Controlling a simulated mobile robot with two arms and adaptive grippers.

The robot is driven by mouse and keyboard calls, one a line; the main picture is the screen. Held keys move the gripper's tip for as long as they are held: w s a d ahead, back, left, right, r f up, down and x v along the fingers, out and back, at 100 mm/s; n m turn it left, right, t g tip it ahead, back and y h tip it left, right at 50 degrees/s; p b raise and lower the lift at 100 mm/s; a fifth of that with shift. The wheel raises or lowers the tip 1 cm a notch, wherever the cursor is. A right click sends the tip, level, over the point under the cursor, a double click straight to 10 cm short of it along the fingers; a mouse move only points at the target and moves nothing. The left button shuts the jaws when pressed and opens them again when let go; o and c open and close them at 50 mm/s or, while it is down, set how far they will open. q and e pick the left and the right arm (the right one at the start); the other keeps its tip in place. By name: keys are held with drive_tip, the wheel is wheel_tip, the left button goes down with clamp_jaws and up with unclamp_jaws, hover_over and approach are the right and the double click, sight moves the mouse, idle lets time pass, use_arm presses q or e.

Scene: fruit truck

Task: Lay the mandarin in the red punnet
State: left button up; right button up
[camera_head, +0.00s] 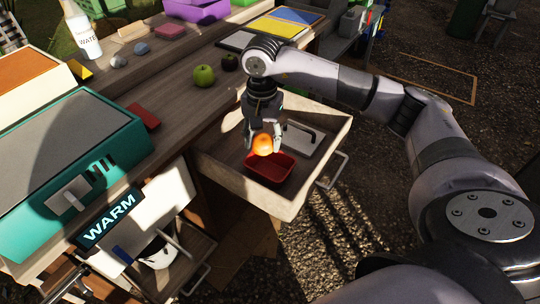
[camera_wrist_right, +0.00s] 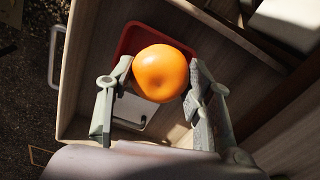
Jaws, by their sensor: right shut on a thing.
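The mandarin (camera_head: 263,145) is a bright orange ball held between the fingers of my right gripper (camera_head: 263,140). In the right wrist view the mandarin (camera_wrist_right: 161,73) sits between the two fingertips of the gripper (camera_wrist_right: 161,82), which is shut on it. The red punnet (camera_head: 270,168) lies in an open wooden drawer, below the mandarin. In the right wrist view the punnet (camera_wrist_right: 128,42) shows behind the mandarin, which hides much of it. I cannot tell the exact gap between them. My left gripper is not clearly in view.
The open drawer (camera_head: 215,160) also holds a pale flat item with a dark handle (camera_head: 302,138). A green apple (camera_head: 204,75) and a dark round fruit (camera_head: 229,62) stand on the wooden counter above. A teal box (camera_head: 70,165) is at the left.

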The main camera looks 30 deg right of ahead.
drive_tip(key=w+d+f+m+b, duration=0.2)
drive_tip(key=d+f+m, duration=0.1)
drive_tip(key=f, duration=0.1)
drive_tip(key=b, duration=0.3)
approach(270, 173)
drive_tip(key=shift+f+b, duration=0.95)
drive_tip(key=shift+f, duration=0.1)
drive_tip(key=shift+f+b, duration=0.5)
drive_tip(key=shift+f, duration=0.25)
use_arm(q)
wheel_tip(270, 173, up, 18)
drive_tip(key=w+t, duration=0.1)
drive_tip(key=w, duration=0.1)
drive_tip(key=shift+f, duration=0.2)
use_arm(e)
drive_tip(key=shift+f, duration=0.15)
use_arm(q)
drive_tip(key=shift+w+d+f+t+b, duration=0.1)
drive_tip(key=shift+w+f+t+b, duration=0.3)
drive_tip(key=shift+b, duration=0.15)
use_arm(e)
drive_tip(key=shift+f, duration=0.7)
